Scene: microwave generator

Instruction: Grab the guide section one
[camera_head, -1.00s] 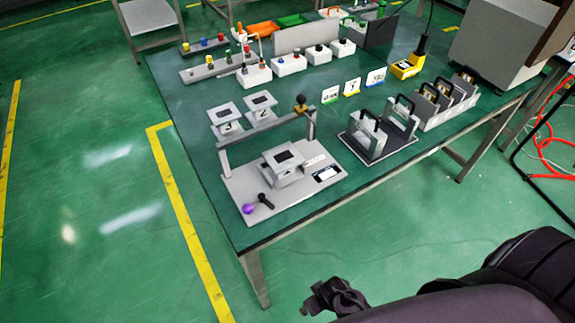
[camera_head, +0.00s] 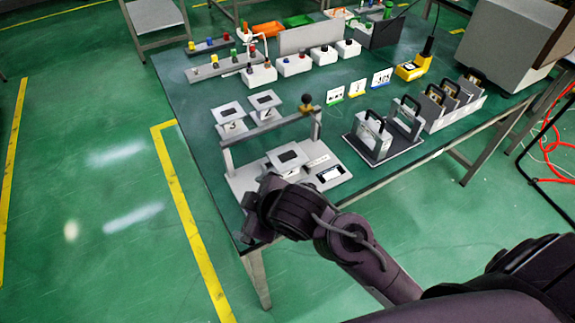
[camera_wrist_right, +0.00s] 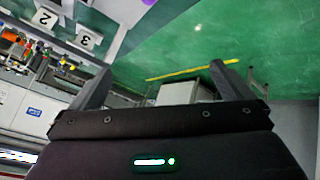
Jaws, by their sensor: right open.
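Two grey flanged guide sections marked 3 (camera_head: 232,127) and 2 (camera_head: 266,115) stand on the table behind a grey crossbar. A third flanged section (camera_head: 287,159) sits on the light grey base plate (camera_head: 333,187) in front of the crossbar; no number on it is readable, and my arm partly hides it. My right gripper (camera_head: 254,212) is at the plate's front left corner, apart from the numbered sections. In the right wrist view its two fingers (camera_wrist_right: 160,88) are spread with nothing between them. The sections marked 2 (camera_wrist_right: 45,18) and 3 (camera_wrist_right: 86,40) show at upper left there. My left gripper is not in view.
A dark tray (camera_head: 357,150) with handled frames stands right of the plate, with a grey rack (camera_head: 450,112) beyond. Button boxes (camera_head: 292,66) and a large grey cabinet (camera_head: 500,45) occupy the back.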

